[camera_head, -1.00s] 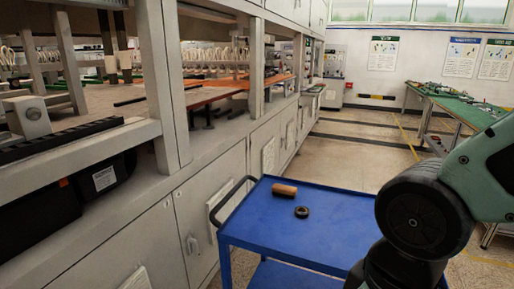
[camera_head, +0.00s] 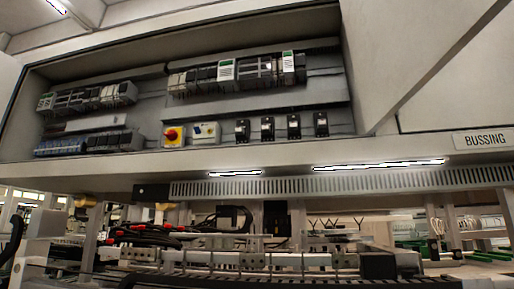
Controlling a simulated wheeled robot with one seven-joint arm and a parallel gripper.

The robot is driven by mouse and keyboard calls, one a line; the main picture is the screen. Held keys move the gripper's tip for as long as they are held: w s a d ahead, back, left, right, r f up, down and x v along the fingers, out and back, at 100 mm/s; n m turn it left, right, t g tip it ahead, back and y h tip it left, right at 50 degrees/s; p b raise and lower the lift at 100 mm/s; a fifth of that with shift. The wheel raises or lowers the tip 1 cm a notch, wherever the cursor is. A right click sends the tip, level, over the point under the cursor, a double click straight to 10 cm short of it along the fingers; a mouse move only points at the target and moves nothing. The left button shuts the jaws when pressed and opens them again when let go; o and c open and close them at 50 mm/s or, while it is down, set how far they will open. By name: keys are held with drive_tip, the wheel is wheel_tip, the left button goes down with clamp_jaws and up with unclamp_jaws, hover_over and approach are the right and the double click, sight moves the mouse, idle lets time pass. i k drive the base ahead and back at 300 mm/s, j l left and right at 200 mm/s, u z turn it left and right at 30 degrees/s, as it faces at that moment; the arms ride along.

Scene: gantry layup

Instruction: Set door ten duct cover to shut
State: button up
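An overhead cabinet (camera_head: 100,62) stands open in the head view, with electrical modules inside. A large pale panel (camera_head: 425,50) stands swung out at its right side. Part of another pale panel (camera_head: 8,80) shows at the left edge. No number is readable on either, so I cannot tell which is door ten. A grey slotted strip (camera_head: 330,188) runs below the cabinet; I cannot tell whether it is a duct cover. My gripper is not in view.
A "BUSSING" label (camera_head: 482,139) is on the frame at right. Lit strips (camera_head: 380,164) line the cabinet's lower edge. Below, machinery with rails (camera_head: 250,258) and dark cables (camera_head: 150,235) fills the bay. A red-and-yellow switch (camera_head: 174,136) sits inside the cabinet.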

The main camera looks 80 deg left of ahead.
sight(117, 120)
drive_tip(key=k+j+u, duration=0.15)
drive_tip(key=k+u, duration=0.3)
drive_tip(key=k+j+u, duration=0.4)
drive_tip(key=i+l+u, duration=0.1)
drive_tip(key=u, duration=2.3)
drive_tip(key=z, duration=0.6)
drive_tip(key=i+j+z, duration=0.15)
drive_tip(key=j+z, duration=1.1)
drive_tip(key=j, duration=0.15)
